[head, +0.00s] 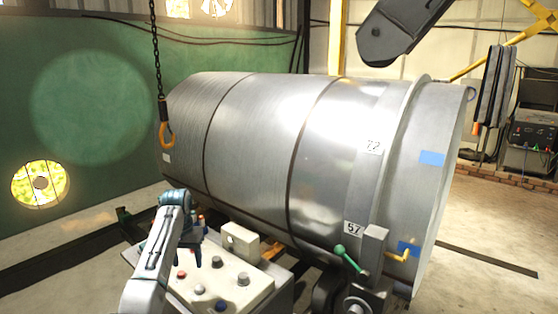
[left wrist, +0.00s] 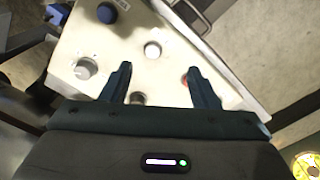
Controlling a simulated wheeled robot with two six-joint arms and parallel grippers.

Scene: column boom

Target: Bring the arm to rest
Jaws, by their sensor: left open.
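My left arm (head: 155,258) comes in from the lower left, bent at the top, with its gripper (head: 190,258) pointing down over the pale control panel (head: 258,285). In the left wrist view the gripper (left wrist: 159,72) has its two dark fingers apart, with nothing between them but the panel face (left wrist: 130,45) below. The panel carries several knobs and buttons: a blue knob (left wrist: 107,12), a white button (left wrist: 152,48), a grey knob (left wrist: 85,68) and a red button (left wrist: 186,80) partly hidden by a finger. The gap between fingertips and panel is hard to judge.
A large steel drum (head: 260,130) lies behind the panel. A chain with an orange hook (head: 166,130) hangs at its left. A dark boom end (head: 395,35) hangs above. Floor (head: 500,225) at right is mostly clear.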

